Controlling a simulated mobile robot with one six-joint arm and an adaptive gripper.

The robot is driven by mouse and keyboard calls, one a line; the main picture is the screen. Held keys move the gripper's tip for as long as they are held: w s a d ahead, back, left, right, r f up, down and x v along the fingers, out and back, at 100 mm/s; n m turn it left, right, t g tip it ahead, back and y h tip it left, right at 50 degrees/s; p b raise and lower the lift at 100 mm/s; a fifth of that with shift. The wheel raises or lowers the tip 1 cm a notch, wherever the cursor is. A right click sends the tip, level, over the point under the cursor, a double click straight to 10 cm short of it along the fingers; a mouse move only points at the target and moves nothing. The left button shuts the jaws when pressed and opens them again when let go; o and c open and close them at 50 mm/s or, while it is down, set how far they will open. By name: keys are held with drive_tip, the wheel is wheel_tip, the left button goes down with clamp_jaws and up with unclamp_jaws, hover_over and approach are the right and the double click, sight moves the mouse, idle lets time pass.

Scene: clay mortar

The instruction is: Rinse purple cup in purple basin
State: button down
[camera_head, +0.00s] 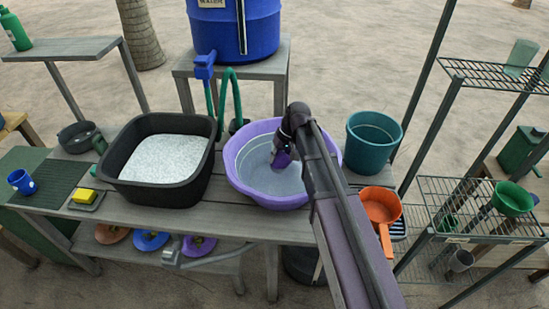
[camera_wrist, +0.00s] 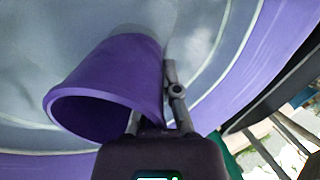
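The purple basin (camera_head: 238,183) stands on the wooden table with pale grey-blue water in it. The purple cup (camera_head: 281,160) is inside the basin's rim, tilted, at or just above the water; whether it touches the water I cannot tell. In the wrist view the cup (camera_wrist: 120,75) lies on its side with its open mouth toward the lower left. My gripper (camera_wrist: 168,95) is shut on the cup's side; one finger shows on the right, and the other is mostly hidden by the cup. The basin's rim (camera_wrist: 275,60) curves along the right of the wrist view.
A black tub (camera_head: 125,175) of white foamy content stands left of the basin. A teal bucket (camera_head: 368,150) and an orange pan (camera_head: 380,207) are to the right. A green tap hose (camera_head: 230,90) rises behind the basin. A blue cup (camera_head: 22,182) and yellow sponge (camera_head: 84,196) sit far left.

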wheel_tip(320, 180, up, 13)
drive_tip(key=p, duration=1.2)
drive_tip(key=shift+f, duration=0.1)
idle(1.5)
